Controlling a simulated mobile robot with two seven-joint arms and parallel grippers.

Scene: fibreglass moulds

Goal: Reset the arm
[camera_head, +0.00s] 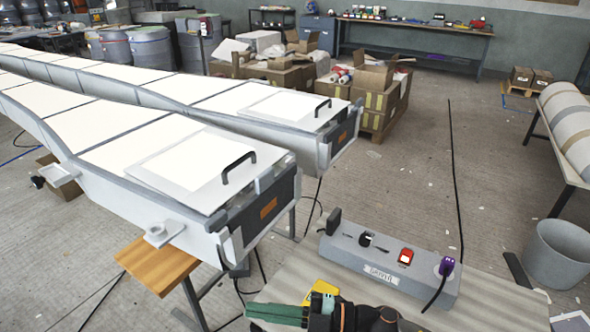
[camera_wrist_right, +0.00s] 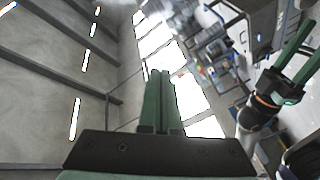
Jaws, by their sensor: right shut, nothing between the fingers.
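My right gripper (camera_head: 278,312) shows at the bottom edge of the head view, its green fingers pointing left above the front table. In the right wrist view its green fingers (camera_wrist_right: 160,98) are pressed together with nothing between them, seen against the ceiling and bright windows. My left gripper (camera_wrist_right: 300,55) shows at the right side of the right wrist view, its two green fingers apart and empty. It is not in the head view.
Below the right gripper is a grey table (camera_head: 480,300) with a power box (camera_head: 390,268) carrying plugs and switches, and a yellow object (camera_head: 322,290). Two long white moulds (camera_head: 95,125) extend at left. A grey bin (camera_head: 557,255) stands at right. Open floor lies between.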

